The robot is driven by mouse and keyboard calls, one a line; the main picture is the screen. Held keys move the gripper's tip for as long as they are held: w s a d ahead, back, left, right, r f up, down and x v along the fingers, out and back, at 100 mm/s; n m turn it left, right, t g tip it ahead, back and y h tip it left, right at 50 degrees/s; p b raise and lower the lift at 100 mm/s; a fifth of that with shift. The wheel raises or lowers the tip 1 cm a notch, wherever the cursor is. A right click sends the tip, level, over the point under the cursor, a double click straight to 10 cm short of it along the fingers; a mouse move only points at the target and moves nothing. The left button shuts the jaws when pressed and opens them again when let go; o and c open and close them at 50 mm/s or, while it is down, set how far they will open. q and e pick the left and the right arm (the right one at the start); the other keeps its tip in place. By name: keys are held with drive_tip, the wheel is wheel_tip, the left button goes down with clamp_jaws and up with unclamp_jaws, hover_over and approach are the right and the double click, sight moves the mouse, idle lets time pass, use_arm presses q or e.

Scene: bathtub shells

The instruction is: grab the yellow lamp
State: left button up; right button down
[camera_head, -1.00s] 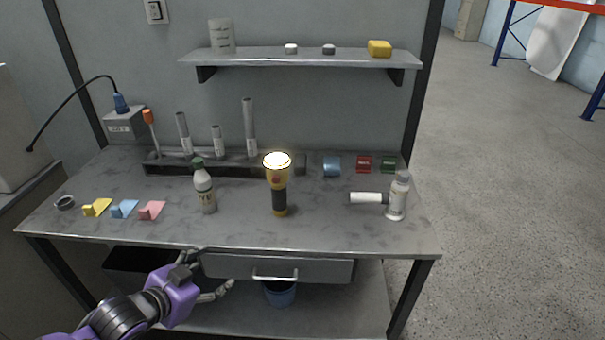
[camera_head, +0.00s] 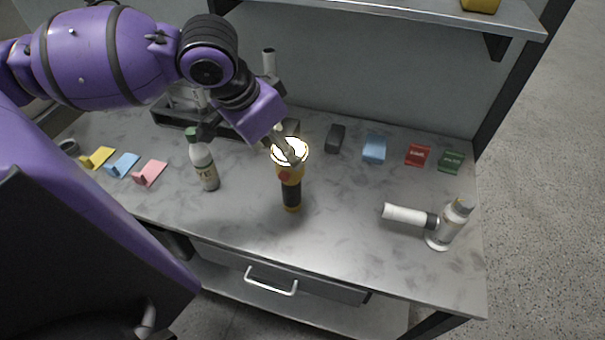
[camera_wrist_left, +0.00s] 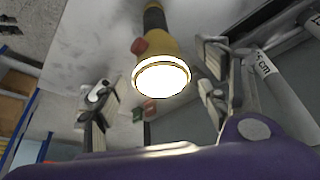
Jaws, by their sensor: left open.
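The yellow lamp (camera_head: 290,174) is a yellow and black flashlight with a lit white top and a red button. It stands upright on the grey bench (camera_head: 345,220). In the left wrist view the lamp (camera_wrist_left: 158,52) shows between the two fingers of my left gripper (camera_wrist_left: 155,98). The fingers are spread, with gaps on both sides of the lamp. In the head view my left gripper (camera_head: 288,146) comes in from behind and above, at the lamp's lit head, and partly covers it. One finger crosses the lit face in this view; I cannot tell whether it touches. My right gripper is not in view.
A green-capped bottle (camera_head: 203,164) stands left of the lamp. A white bottle (camera_head: 450,222) and a white cylinder (camera_head: 405,214) are at the right. Small coloured pieces and a rack (camera_head: 180,118) lie around. A shelf (camera_head: 430,12) overhangs the back.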

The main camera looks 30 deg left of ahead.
sight(280, 156)
use_arm(q)
drive_tip(key=f, duration=0.1)
drive_tip(key=f+b, duration=0.1)
drive_tip(key=f, duration=0.1)
drive_tip(key=shift+d, duration=0.3)
drive_tip(key=x, duration=0.3)
drive_tip(key=shift+w+r, duration=0.15)
drive_tip(key=shift+w, duration=0.1)
drive_tip(key=shift+w+f+b, duration=0.25)
drive_tip(key=shift+f+b, duration=0.15)
drive_tip(key=shift+f, duration=0.25)
drive_tip(key=c, duration=1.7)
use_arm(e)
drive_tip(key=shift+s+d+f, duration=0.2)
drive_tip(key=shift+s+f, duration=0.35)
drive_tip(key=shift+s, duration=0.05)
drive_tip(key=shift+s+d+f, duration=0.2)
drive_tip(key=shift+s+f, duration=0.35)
